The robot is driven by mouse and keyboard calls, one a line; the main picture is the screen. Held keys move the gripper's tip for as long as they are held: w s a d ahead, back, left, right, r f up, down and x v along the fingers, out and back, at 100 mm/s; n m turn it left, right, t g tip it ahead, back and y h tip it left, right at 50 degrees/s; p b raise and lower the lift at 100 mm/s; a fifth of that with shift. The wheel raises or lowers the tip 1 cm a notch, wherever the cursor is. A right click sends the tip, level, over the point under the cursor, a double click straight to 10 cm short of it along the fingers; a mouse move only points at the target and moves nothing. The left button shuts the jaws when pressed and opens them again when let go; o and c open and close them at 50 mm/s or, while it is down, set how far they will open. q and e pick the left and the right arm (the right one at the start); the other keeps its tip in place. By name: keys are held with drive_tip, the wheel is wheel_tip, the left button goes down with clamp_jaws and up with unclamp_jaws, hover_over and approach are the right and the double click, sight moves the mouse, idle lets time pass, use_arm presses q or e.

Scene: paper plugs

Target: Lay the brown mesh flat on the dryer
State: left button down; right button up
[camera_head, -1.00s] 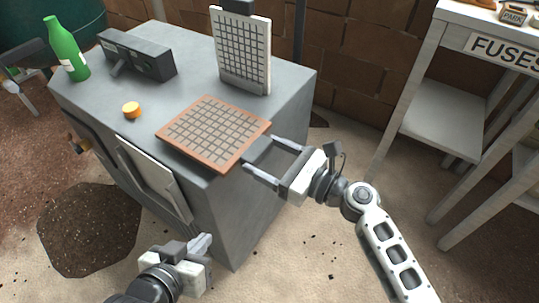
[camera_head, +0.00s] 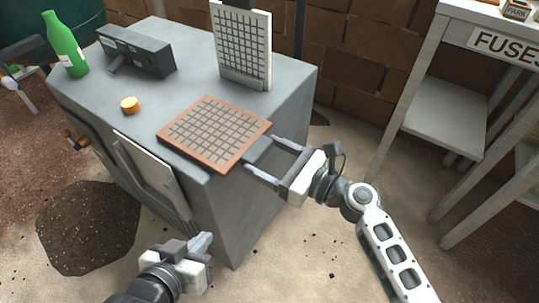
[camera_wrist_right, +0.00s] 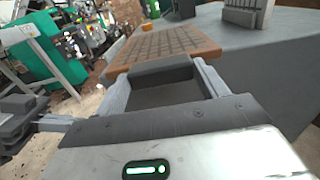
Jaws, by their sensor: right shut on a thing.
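The brown mesh (camera_head: 214,133), a square brown frame with a grey grid, is level over the near right corner of the top of the grey dryer cabinet (camera_head: 187,88). I cannot tell whether it rests fully on the top. My right gripper (camera_head: 260,163) is shut on the dark grey tab at the mesh's right edge. The right wrist view shows this tab (camera_wrist_right: 160,87) between the fingers and the mesh (camera_wrist_right: 163,45) beyond. My left gripper (camera_head: 205,243) is low in front of the cabinet, apart from the mesh; its finger opening is unclear.
A white grid panel (camera_head: 242,50) stands upright at the back of the top. A dark box (camera_head: 137,55), a green bottle (camera_head: 66,45) and a small orange cap (camera_head: 130,105) are on the left. A grey shelf table (camera_head: 435,120) stands at right.

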use_arm(q)
drive_tip(key=shift+f, duration=0.1)
use_arm(e)
drive_tip(key=shift+f, duration=0.15)
drive_tip(key=o, duration=1.2)
drive_tip(key=shift+s+d, duration=0.25)
drive_tip(key=shift+d, duration=0.1)
use_arm(q)
drive_tip(key=shift+w+d+f, duration=0.1)
drive_tip(key=shift+d+f, duration=0.05)
drive_tip(key=shift+f, duration=0.05)
use_arm(e)
drive_tip(key=v, duration=1.5)
drive_tip(key=shift+d, duration=0.1)
